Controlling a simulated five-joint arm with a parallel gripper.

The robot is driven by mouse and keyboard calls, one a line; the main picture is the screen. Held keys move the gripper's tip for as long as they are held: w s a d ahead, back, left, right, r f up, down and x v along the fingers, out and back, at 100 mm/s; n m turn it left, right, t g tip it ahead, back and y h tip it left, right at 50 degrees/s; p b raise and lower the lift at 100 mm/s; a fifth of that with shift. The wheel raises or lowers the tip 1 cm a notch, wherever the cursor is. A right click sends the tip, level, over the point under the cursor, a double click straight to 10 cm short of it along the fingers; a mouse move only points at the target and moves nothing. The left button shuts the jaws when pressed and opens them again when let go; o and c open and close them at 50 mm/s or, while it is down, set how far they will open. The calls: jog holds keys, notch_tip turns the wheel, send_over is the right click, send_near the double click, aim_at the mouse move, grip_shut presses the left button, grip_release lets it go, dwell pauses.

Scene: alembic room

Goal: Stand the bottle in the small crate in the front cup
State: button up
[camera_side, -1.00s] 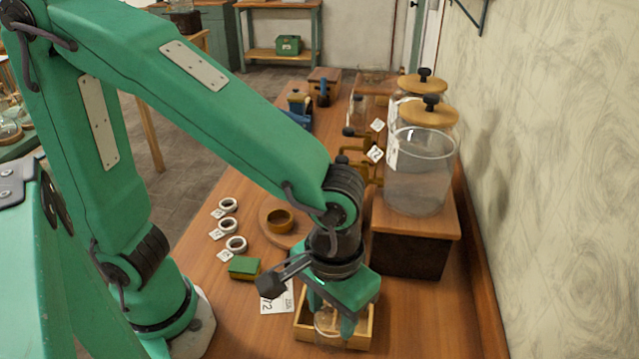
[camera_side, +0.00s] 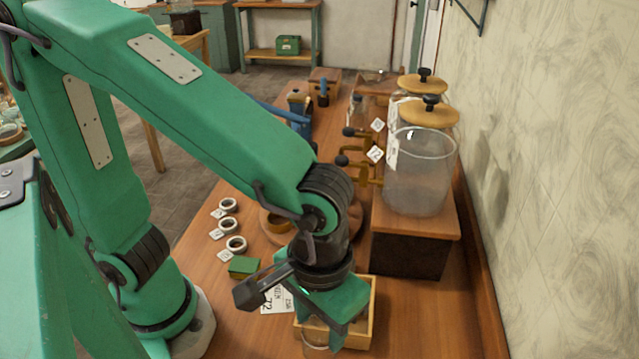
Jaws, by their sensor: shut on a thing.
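The small wooden crate (camera_side: 368,318) stands on the near part of the bench, partly covered by my gripper. My gripper (camera_side: 325,342) points down at the crate's near left side. It is shut on a clear glass bottle (camera_side: 316,343), which shows only in part between and below the fingers. I cannot tell whether the bottle's base is clear of the crate.
Several white rings, including one nearest (camera_side: 236,244), lie left of the board with tags. A green and yellow block (camera_side: 243,266) lies near the crate. A large glass jar (camera_side: 420,175) stands on a wooden box (camera_side: 418,235) at right. Bench right of the crate is clear.

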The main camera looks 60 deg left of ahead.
jog(key=shift+w+a, duration=0.1)
jog(key=shift+w, duration=0.05)
jog(key=shift+w+a+n, duration=0.35)
jog(key=shift+w+n, duration=0.1)
jog(key=shift+n, duration=0.05)
jog(key=w+a+r+n, duration=0.1)
jog(key=w+a+n, duration=0.4)
jog(key=a+n, duration=0.6)
jog(key=w+a+r+n, duration=0.1)
jog(key=w+a+n, duration=0.4)
jog(key=a+n, duration=0.6)
jog(key=shift+w+a+f+m, duration=0.4)
jog(key=shift+a+f, duration=1.45)
jog(key=shift+a, duration=0.3)
jog(key=shift+w+a+f+m, duration=0.25)
jog(key=shift+w+a+f, duration=0.2)
jog(key=shift+a+f, duration=1.55)
jog(key=shift+w+a+f+m, duration=0.4)
jog(key=shift+a+f, duration=1.3)
jog(key=shift+a, duration=0.6)
jog(key=shift+f, duration=0.2)
jog(key=o, duration=1)
